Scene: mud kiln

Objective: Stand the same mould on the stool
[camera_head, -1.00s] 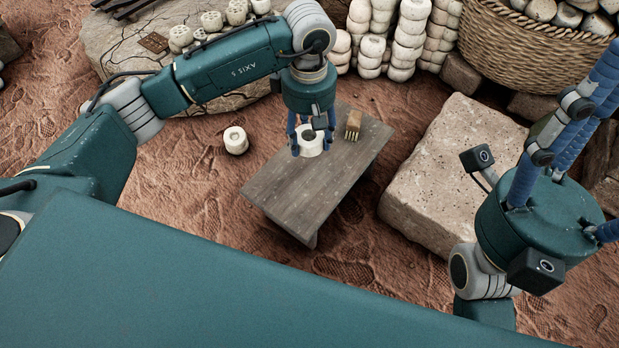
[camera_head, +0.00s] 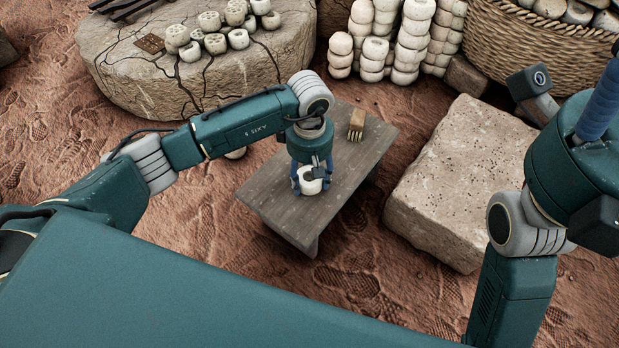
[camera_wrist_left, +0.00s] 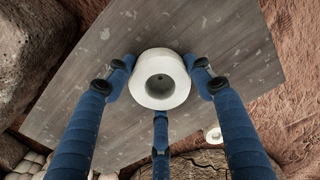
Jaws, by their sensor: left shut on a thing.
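The mould (camera_head: 312,184) is a short white cylinder with a round hole in its top. It is upright over the near half of the grey wooden stool (camera_head: 275,205). My left gripper (camera_head: 311,178) points down and is shut around the mould. In the left wrist view the fingers press round the mould (camera_wrist_left: 160,92), with the stool top (camera_wrist_left: 240,60) beneath. I cannot tell whether its base touches the wood. My right gripper is at the right edge of the head view, with its fingertips out of the picture.
A brush (camera_head: 357,122) lies at the stool's far end. Another white piece (camera_head: 236,153) on the ground is mostly hidden by my left arm. A pale stone block (camera_head: 450,185) stands right of the stool. A cracked round slab (camera_head: 150,75) holds several white pieces.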

